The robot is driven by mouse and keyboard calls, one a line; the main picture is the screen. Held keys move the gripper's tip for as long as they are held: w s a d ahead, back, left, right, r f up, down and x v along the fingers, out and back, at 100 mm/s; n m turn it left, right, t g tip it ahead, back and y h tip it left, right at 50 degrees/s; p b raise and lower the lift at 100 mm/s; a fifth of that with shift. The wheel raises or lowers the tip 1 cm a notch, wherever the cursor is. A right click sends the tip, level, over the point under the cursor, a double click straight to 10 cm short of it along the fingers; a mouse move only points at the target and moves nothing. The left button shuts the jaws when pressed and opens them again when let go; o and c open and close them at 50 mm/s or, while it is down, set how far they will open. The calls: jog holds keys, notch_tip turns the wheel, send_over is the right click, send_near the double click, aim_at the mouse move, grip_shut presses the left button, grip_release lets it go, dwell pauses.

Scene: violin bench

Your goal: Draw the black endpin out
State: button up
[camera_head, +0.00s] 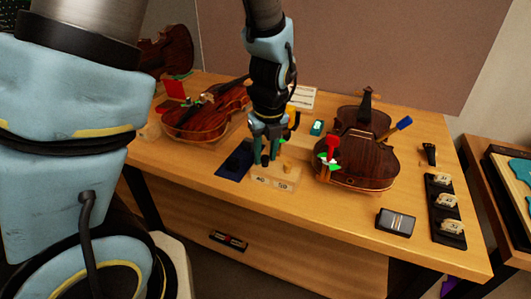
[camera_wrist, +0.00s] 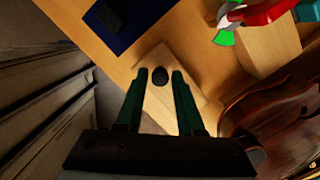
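The black endpin (camera_wrist: 160,76) shows end-on as a dark round knob in the wrist view. It stands on a pale wooden block (camera_wrist: 156,101), which also shows at the front of the bench in the head view (camera_head: 262,180). My gripper (camera_wrist: 160,73) has its two green fingers apart, one on each side of the endpin, with gaps between. In the head view my gripper (camera_head: 268,160) points down over the block and hides the endpin. A light peg (camera_head: 287,168) stands on the block's right part.
A dark blue mat (camera_head: 235,160) lies left of the block. A violin (camera_head: 360,160) with a red clamp (camera_head: 333,145) lies close to the right. Another violin (camera_head: 205,115) lies at the left. A dark box (camera_head: 396,222) sits front right. The bench's front edge is near.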

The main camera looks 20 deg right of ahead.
grip_shut()
dwell(0.5)
dwell(0.4)
